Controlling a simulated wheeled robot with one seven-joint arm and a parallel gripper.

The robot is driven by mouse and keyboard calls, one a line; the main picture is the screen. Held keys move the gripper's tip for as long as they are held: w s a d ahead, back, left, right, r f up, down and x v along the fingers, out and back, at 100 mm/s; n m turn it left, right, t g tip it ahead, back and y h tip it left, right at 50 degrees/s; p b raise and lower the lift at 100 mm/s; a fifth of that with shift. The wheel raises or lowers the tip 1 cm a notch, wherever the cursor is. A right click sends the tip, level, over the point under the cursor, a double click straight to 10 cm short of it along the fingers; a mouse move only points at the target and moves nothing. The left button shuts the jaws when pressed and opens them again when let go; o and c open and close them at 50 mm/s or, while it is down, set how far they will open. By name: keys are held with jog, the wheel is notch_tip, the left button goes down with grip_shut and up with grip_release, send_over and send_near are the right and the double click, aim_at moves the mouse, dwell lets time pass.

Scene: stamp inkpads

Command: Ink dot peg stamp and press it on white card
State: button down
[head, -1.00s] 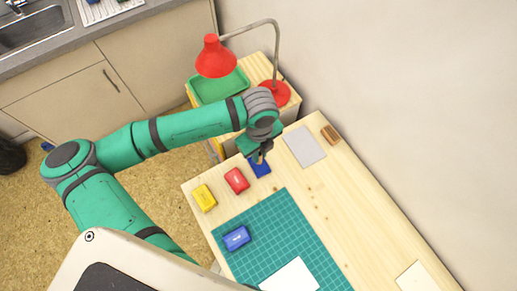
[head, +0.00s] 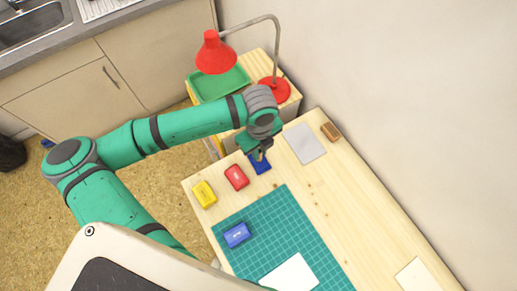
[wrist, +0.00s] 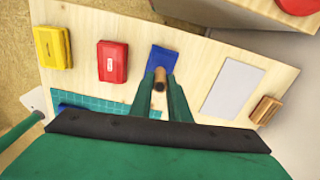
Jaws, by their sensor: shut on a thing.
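My gripper (head: 258,157) is shut on the wooden peg stamp (wrist: 160,79), a small brown cylinder seen nearly end-on between the fingertips in the wrist view. It is over or beside a dark blue pad (head: 262,168) at the table's left back edge; this pad also shows beyond the peg in the wrist view (wrist: 162,58). I cannot tell whether the peg touches the pad. The white card (head: 290,273) lies on the green cutting mat (head: 305,235) at the front. A blue box with a pale label (head: 236,235) sits on the mat.
Red (head: 236,178) and yellow (head: 204,194) inkpads stand left of the blue pad. A grey sheet (head: 304,143) and brown block (head: 331,131) lie to the right. A pale card (head: 413,276) lies far right. A red lamp (head: 215,54) and green tray (head: 218,84) stand behind.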

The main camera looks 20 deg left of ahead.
jog(key=shift+f, duration=0.6)
dwell(1.3)
jog(key=shift+r, duration=0.15)
jog(key=shift+r, duration=0.35)
jog(key=shift+r, duration=0.3)
jog(key=shift+r, duration=2.65)
jog(key=shift+w, duration=0.1)
